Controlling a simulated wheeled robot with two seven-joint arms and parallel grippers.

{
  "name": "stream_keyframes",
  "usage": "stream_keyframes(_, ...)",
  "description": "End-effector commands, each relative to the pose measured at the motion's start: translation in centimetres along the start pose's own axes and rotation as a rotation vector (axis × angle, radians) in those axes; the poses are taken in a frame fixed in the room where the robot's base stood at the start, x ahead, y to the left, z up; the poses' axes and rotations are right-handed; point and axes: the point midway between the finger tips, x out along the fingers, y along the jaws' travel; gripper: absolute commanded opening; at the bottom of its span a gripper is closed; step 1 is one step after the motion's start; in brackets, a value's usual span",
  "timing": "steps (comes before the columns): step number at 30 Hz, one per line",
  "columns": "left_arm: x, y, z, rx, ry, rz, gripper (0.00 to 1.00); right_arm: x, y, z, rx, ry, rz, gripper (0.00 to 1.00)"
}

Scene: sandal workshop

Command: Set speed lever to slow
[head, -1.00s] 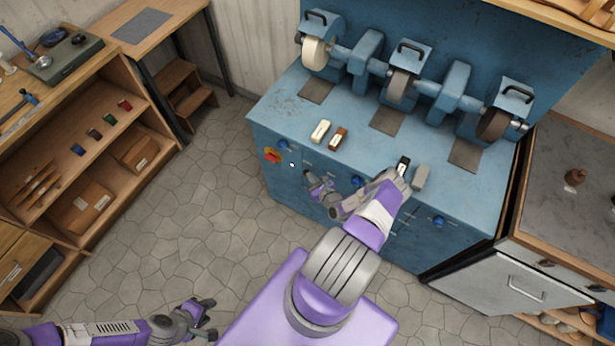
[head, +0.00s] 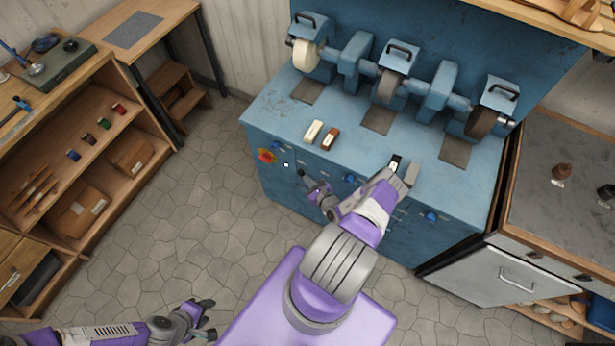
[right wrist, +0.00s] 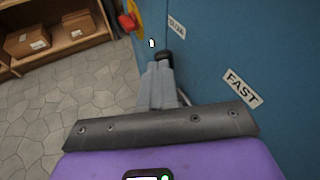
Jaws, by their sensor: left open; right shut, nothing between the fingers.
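The blue machine cabinet (head: 400,245) carries the speed marks on its front. In the right wrist view a "SLOW" label (right wrist: 177,27) is at the top and a "FAST" label (right wrist: 243,88) is lower right. The lever's black knob (right wrist: 167,59) is just past my right fingertips, nearer the SLOW label; its rod is mostly hidden behind the fingers. My right gripper (right wrist: 160,68) is shut and empty, close beside the knob; I cannot tell whether they touch. It also shows in the head view (head: 305,176) at the cabinet front. My left gripper (head: 212,318) is open, low over the floor.
A red button on a yellow plate (head: 266,156) is left of my right gripper. Blue knobs (head: 431,215) line the cabinet front. Grinding wheels (head: 393,86) and small blocks (head: 314,131) stand on top. A wooden shelf (head: 105,150) is at left; the floor (head: 190,210) between is clear.

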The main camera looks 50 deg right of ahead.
Motion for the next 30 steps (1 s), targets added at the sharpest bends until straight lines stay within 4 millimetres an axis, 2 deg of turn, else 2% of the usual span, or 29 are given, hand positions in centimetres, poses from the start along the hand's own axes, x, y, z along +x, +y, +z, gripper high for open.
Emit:
stream_keyframes(1,-1.2,0.5,0.1,0.000,0.000,0.000,0.43,-1.1,0.1,0.7,0.000,0.004,0.001,0.00)
stream_keyframes(6,-1.1,0.4,0.1,0.000,0.000,0.000,0.43,-5.3,-0.1,0.5,0.000,0.005,0.000,0.00)
stream_keyframes(13,-1.3,0.5,0.1,0.000,0.000,0.000,0.43,-9.3,-0.1,0.7,-0.003,0.005,-0.001,0.00)
stream_keyframes(19,-1.3,0.5,0.1,0.000,0.000,0.000,0.43,-10.6,0.0,0.8,-0.003,0.003,0.000,0.00)
stream_keyframes(30,-1.3,0.5,0.1,0.000,0.000,0.000,0.43,-10.6,0.0,0.8,-0.003,0.004,0.000,0.00)
